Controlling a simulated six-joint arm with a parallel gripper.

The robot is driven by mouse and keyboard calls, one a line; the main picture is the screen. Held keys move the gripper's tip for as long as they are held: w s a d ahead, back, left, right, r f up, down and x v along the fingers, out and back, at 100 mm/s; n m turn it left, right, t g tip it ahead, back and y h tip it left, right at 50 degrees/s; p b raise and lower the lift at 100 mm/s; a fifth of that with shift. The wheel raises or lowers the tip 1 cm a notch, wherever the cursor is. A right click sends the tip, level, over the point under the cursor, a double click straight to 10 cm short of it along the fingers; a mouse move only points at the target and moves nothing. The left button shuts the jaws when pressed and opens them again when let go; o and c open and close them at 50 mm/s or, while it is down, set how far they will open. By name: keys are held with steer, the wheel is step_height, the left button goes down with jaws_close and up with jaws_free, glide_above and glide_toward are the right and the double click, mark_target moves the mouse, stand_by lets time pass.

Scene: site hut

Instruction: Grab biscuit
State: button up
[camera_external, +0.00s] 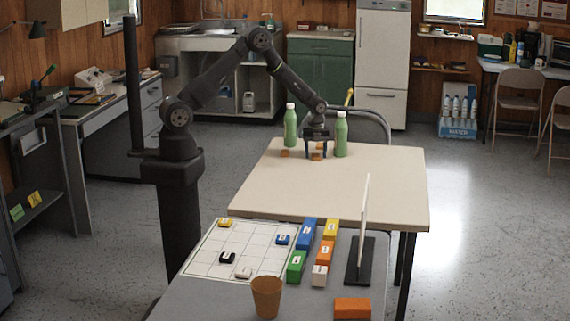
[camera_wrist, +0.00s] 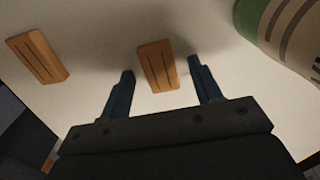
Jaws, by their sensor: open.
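Several small orange-brown biscuits lie on the beige table (camera_external: 270,185). In the external view one biscuit (camera_external: 316,157) is under my gripper (camera_external: 317,150), another (camera_external: 285,153) is to its left, and part of one (camera_external: 320,146) shows behind the gripper. In the wrist view my gripper (camera_wrist: 160,82) is open, with its two dark fingers apart. One grooved biscuit (camera_wrist: 158,65) lies between and just beyond the fingertips, apparently untouched. A second biscuit (camera_wrist: 38,57) lies to the left, outside the fingers.
Two green bottles with white caps stand on either side of my gripper, one left (camera_external: 290,126) and one right (camera_external: 341,135). A green bottle (camera_wrist: 285,35) is close to the right finger in the wrist view. The table's front half is clear. A nearer grey table holds blocks, a grid board (camera_external: 235,250) and a cup (camera_external: 266,297).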

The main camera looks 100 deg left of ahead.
steer(key=shift+f, duration=0.1)
steer(key=c, duration=1.1)
steer(key=shift+o, duration=0.2)
